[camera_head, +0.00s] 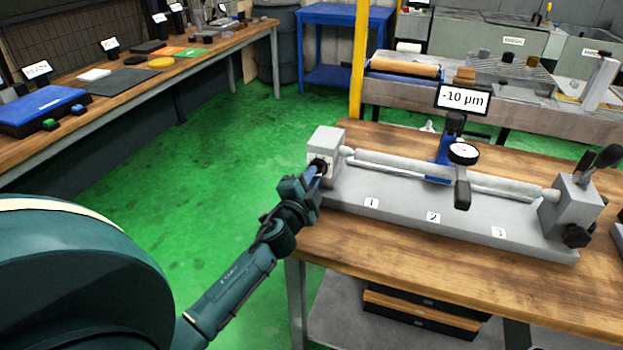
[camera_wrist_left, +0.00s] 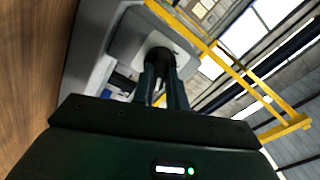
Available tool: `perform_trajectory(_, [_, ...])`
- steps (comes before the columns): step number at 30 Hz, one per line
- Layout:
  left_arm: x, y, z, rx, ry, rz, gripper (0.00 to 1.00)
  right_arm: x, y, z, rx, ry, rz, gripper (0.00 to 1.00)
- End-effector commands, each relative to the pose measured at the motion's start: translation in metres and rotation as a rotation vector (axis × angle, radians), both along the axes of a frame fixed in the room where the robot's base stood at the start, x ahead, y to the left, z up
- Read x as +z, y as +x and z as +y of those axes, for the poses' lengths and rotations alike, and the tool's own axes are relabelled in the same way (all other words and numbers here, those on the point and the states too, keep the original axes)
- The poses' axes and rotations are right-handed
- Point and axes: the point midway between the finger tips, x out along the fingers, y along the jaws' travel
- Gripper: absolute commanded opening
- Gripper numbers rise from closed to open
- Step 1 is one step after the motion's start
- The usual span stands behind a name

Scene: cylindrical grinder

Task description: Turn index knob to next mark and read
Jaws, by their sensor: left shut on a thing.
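The index knob (camera_head: 318,166) is a dark round knob on the left face of the grey headstock (camera_head: 326,143). My left gripper (camera_head: 315,174) reaches it from the left and is shut on it. In the left wrist view the dark knob (camera_wrist_left: 160,57) sits between the two fingertips, against the pale headstock plate; the fingers hide part of it and I cannot read any mark. A long grey shaft (camera_head: 430,170) lies between the headstock and the right end block. A dial gauge (camera_head: 463,153) stands at the shaft, and a display (camera_head: 461,99) above it reads -10 µm. My right gripper is not in view.
The grey base (camera_head: 400,212) carries labels 1, 2 and 3 and rests on a wooden bench (camera_head: 345,252). A dark knob (camera_head: 576,236) is on the right end block. The green floor left of the bench is clear. Another bench with several items runs along the left.

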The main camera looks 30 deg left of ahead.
Motion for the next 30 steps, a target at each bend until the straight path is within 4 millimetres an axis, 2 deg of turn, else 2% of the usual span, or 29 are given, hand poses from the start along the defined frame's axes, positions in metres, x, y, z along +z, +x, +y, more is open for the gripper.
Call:
perform_trajectory(4, [-0.001, 0.0, 0.0, 0.0, -0.001, 0.001, 0.0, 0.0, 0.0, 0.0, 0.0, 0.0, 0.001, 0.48])
perform_trajectory(5, [-0.001, 0.0, 0.0, 0.0, -0.001, 0.001, 0.15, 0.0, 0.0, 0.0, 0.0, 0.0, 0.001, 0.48])
perform_trajectory(13, [0.0, 0.0, 0.0, 0.0, -0.002, 0.0, 0.36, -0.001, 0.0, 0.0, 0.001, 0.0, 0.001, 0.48])
perform_trajectory(23, [-0.001, -0.007, -0.002, 0.0, -0.002, 0.0, 0.36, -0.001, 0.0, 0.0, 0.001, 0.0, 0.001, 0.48])
perform_trajectory(26, [-0.002, -0.02, -0.005, -0.002, -0.002, 0.001, 0.36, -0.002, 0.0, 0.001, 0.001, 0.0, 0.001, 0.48])
perform_trajectory(30, [-0.003, -0.05, -0.012, -0.001, -0.003, 0.002, 0.36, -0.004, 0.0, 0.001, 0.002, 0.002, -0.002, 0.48])
